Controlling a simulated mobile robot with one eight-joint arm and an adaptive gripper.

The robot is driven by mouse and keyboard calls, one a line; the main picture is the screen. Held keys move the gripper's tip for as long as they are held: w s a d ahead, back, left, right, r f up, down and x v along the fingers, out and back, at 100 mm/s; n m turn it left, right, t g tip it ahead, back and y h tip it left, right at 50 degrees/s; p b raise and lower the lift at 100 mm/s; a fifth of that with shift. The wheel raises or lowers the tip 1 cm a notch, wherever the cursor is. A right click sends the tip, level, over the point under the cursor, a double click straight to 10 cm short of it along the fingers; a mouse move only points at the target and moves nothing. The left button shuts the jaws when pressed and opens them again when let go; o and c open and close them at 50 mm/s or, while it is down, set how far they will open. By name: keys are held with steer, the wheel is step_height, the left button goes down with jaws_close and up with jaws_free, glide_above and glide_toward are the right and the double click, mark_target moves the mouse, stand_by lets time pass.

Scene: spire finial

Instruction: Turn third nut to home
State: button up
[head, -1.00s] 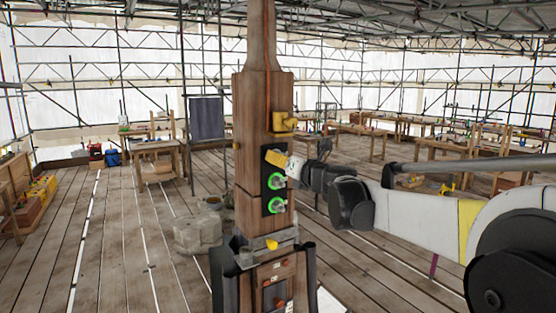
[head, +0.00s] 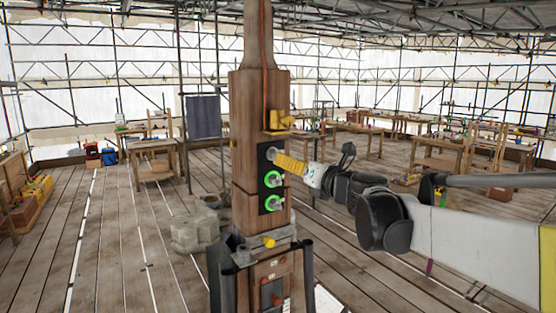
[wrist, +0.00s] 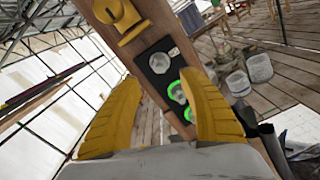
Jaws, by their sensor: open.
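A black plate (head: 263,196) on the wooden post carries three nuts in a column. The top nut (wrist: 160,62) is a pale hex without a green ring. The middle nut (head: 272,179) and the bottom nut (head: 273,202) each have a lit green ring. My gripper (head: 278,157) is open, its yellow fingers pointing at the plate by the top nut, which they largely hide in the head view. In the wrist view, the top nut shows between the spread fingers, beyond their tips and apart from them. The right finger partly covers the green-ringed nuts there.
A yellow fitting (head: 279,121) juts from the post (head: 245,130) just above the plate. A grey clamp with a yellow knob (head: 268,242) sits below it. Workbenches (head: 153,150) and stone blocks (head: 194,232) stand behind, on open plank floor.

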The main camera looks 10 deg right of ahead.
steer(key=v, duration=0.3)
steer(key=shift+s+d, duration=0.1)
steer(key=shift+s, duration=0.1)
steer(key=shift+f, duration=0.1)
steer(key=s+a+f+n+g+b, duration=0.2)
steer(key=s+a+f+n+b, duration=0.15)
steer(key=s+f+n, duration=0.35)
steer(key=s+a+f+n+g+b, duration=0.25)
steer(key=f+n+b, duration=0.25)
steer(key=f, duration=0.5)
steer(key=s+a+f+n+g+b, duration=0.2)
steer(key=s+a+f+n+b, duration=0.25)
steer(key=f+n, duration=0.3)
steer(key=s+d+f+n+g+h+b, duration=0.2)
steer(key=s+f+n+b, duration=0.3)
steer(key=f, duration=0.8)
steer(key=s+d+f+n+g+h+b, duration=0.1)
steer(key=s+d+f+n+h+b, duration=0.2)
steer(key=s+f+n, duration=0.9)
steer(key=d+f+b, duration=0.2)
steer(key=b, duration=0.1)
steer(key=shift+g+h, duration=0.3)
steer(key=shift+g, duration=0.05)
steer(key=shift+n, duration=0.25)
